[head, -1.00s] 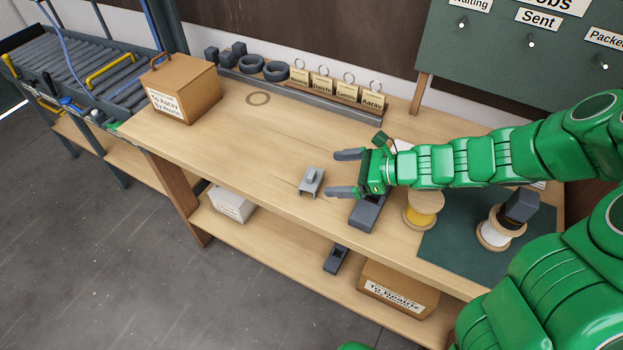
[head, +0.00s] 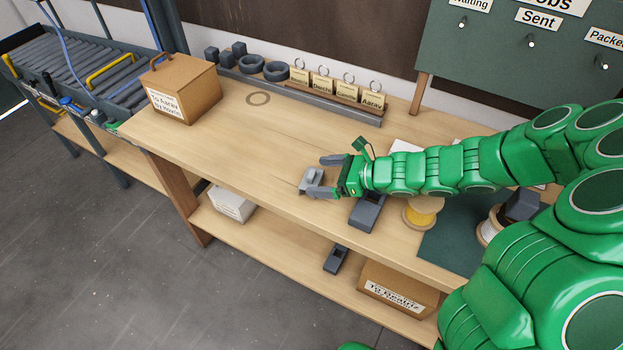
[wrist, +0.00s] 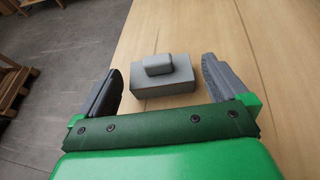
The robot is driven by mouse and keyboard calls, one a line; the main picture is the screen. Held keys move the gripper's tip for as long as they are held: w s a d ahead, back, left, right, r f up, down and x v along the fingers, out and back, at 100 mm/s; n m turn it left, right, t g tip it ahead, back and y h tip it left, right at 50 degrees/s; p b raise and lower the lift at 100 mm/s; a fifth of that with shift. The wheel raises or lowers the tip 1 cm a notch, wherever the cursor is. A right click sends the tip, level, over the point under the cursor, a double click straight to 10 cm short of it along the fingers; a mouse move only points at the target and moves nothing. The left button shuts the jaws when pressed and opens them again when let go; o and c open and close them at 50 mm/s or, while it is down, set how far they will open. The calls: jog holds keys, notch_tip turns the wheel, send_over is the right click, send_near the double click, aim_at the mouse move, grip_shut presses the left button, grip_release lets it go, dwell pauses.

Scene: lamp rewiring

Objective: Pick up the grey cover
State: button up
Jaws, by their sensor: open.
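The grey cover (head: 311,178) is a small box shape with a raised knob on top, and it sits on the wooden workbench (head: 225,130) near its front edge. In the wrist view the grey cover (wrist: 163,78) lies ahead, between the two fingers. My gripper (head: 325,176) is open, with its fingertips at either side of the cover. In the wrist view my gripper (wrist: 160,85) shows a gap between each finger and the cover. One finger hides part of the cover in the head view.
A dark grey holder (head: 367,211) and a yellow wire spool (head: 422,212) stand right of the cover. A cardboard box (head: 183,90) stands at the far left. Black rings (head: 264,68) and a rack of name cards (head: 335,90) line the back. The bench left of the cover is clear.

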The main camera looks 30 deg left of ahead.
aim_at(315, 177)
jog(key=shift+x, duration=1.8)
jog(key=c, duration=0.8)
